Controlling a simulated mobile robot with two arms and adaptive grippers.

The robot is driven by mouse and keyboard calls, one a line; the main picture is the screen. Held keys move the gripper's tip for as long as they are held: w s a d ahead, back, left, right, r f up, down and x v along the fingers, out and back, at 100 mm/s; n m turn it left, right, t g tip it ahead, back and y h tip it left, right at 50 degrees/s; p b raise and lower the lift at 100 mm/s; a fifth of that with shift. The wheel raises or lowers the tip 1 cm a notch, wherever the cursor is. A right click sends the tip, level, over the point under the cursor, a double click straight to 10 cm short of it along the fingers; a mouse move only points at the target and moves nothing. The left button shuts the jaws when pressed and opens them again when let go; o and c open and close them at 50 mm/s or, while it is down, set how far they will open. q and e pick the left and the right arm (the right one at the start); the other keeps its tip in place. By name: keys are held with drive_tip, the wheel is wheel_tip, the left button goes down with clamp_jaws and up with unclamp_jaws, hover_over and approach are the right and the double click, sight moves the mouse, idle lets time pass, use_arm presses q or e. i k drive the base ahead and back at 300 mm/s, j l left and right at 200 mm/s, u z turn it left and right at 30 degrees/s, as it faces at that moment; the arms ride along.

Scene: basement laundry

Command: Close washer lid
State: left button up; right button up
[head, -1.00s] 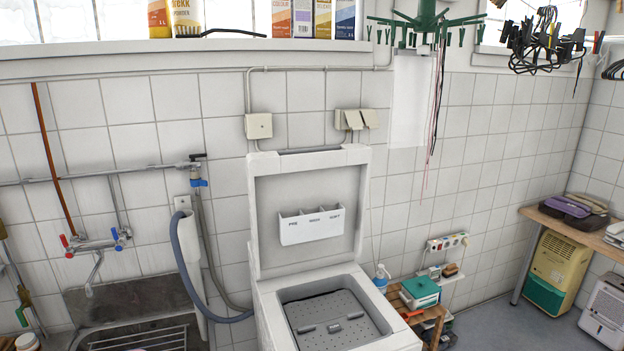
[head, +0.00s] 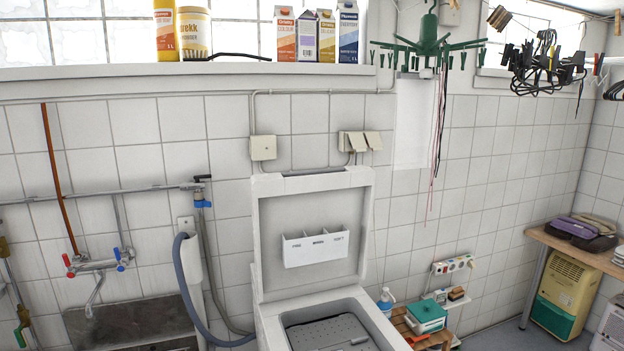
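The white top-loading washer (head: 272,325) stands against the tiled wall, low in the middle of the head view. Its lid (head: 262,232) is open and stands upright at the back. A white detergent tray (head: 316,248) with several compartments is on the inner face of the lid. Below the lid, the grey perforated drum top (head: 330,333) shows in the opening, cut off by the bottom edge. Neither of my grippers is in view.
A sink (head: 120,322) with taps is at the left, with a grey hose (head: 190,290) beside the washer. A small wooden shelf (head: 440,335) holding a teal-lidded box (head: 426,316) is close on the right. A green hanger (head: 428,45) hangs above right.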

sight(315, 225)
drive_tip(key=i+j+z, duration=0.15)
drive_tip(key=j, duration=0.2)
drive_tip(key=i+j+z, duration=0.35)
drive_tip(key=j, duration=0.35)
drive_tip(key=i+j+z, duration=0.2)
drive_tip(key=j, duration=0.2)
drive_tip(key=j+z, duration=0.15)
drive_tip(key=j, duration=0.2)
